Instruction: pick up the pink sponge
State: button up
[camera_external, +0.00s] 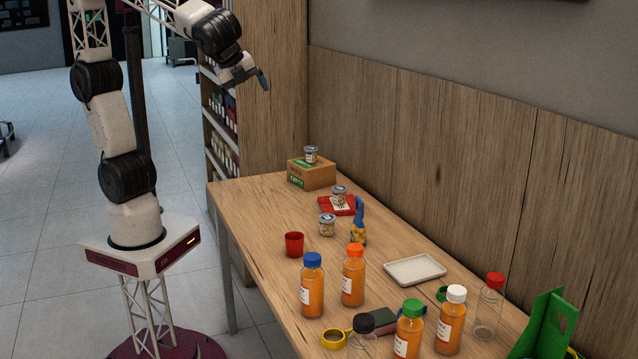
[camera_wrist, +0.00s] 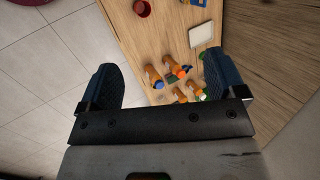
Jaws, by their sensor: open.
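I cannot make out a clearly pink sponge in either view. A dark flat block (camera_external: 382,318), possibly a sponge, lies among the bottles at the near part of the table in the external view; its sides are partly hidden. My gripper (camera_external: 250,78) is raised high beyond the table's far left end, well apart from everything on it. In the wrist view my gripper (camera_wrist: 162,66) has its two dark blue fingers wide apart with nothing between them held. The bottles show far off between the fingers.
On the wooden table (camera_external: 262,205) stand orange bottles (camera_external: 312,290), a red cup (camera_external: 294,244), a white tray (camera_external: 414,269), several small jars (camera_external: 327,225), a cardboard box (camera_external: 312,173) and a green stand (camera_external: 548,325). A wooden wall (camera_external: 440,140) borders the right side. Air above the table is clear.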

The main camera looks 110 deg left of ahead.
jog(key=w+d+m+t+y, duration=0.15)
jog(key=w+d+m, duration=0.4)
jog(key=w, duration=0.55)
jog(key=w+d+m+t+y, duration=0.15)
jog(key=w+d+m, duration=0.35)
jog(key=w, duration=0.5)
jog(key=w+d+f+m+t+y, duration=0.1)
jog(key=w+d+f+m+t, duration=0.15)
jog(key=w+d, duration=0.5)
jog(key=w+d+f+m+t+y, duration=0.1)
jog(key=w+d+f+m+t, duration=0.1)
jog(key=w+d+m, duration=0.5)
jog(key=n, duration=0.3)
send_near(377, 323)
jog(key=shift+s+a+r+g, duration=0.4)
jog(key=shift+s+r, duration=0.15)
jog(key=shift+s, duration=0.15)
jog(key=shift+f, duration=0.55)
jog(key=shift+x, duration=1.3)
